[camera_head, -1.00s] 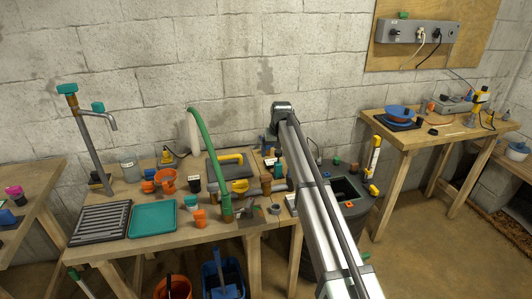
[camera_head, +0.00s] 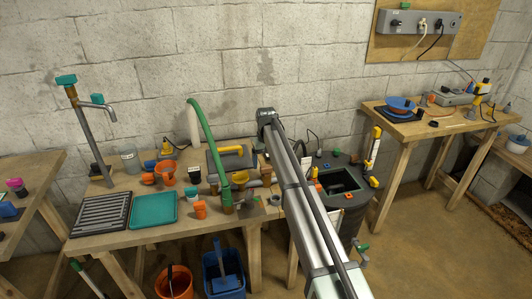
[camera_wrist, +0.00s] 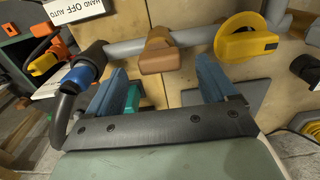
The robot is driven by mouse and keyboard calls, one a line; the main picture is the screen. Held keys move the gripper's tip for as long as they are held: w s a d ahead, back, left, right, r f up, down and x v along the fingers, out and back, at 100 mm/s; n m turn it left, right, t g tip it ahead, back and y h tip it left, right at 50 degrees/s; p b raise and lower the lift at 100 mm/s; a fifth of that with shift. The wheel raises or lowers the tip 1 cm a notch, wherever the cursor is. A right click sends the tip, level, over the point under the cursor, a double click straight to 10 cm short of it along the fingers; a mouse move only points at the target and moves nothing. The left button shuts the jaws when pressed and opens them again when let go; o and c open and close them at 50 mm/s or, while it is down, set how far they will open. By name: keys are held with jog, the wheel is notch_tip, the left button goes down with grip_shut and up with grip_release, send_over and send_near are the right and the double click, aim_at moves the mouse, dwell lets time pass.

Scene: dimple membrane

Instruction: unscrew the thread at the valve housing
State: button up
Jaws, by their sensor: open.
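In the wrist view a grey pipe (camera_wrist: 195,36) runs across the top. A brown fitting (camera_wrist: 157,52) sits on it, between and just beyond the fingertips of my gripper (camera_wrist: 160,78). I take this fitting for the valve housing; its thread cannot be made out. My gripper is open, with two blue fingers apart and nothing visibly held. A yellow round part (camera_wrist: 243,40) is to the right on the pipe, and a black and blue coupling (camera_wrist: 82,74) is to the left.
A green hose (camera_head: 209,140) arches over the bench left of my arm. A teal tray (camera_head: 153,210) and a ribbed dark tray (camera_head: 100,214) lie further left. A dark tank (camera_head: 325,210) stands right of my arm. A dark hose (camera_wrist: 59,118) curves close to the left finger.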

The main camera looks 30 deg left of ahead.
aim_at(266, 167)
jog(key=shift+f, duration=2.6)
jog(key=c, duration=1.2)
jog(key=shift+o, duration=0.2)
jog(key=n, duration=0.4)
jog(key=shift+n, duration=0.6)
jog(key=n, duration=0.3)
jog(key=shift+n, duration=1.1)
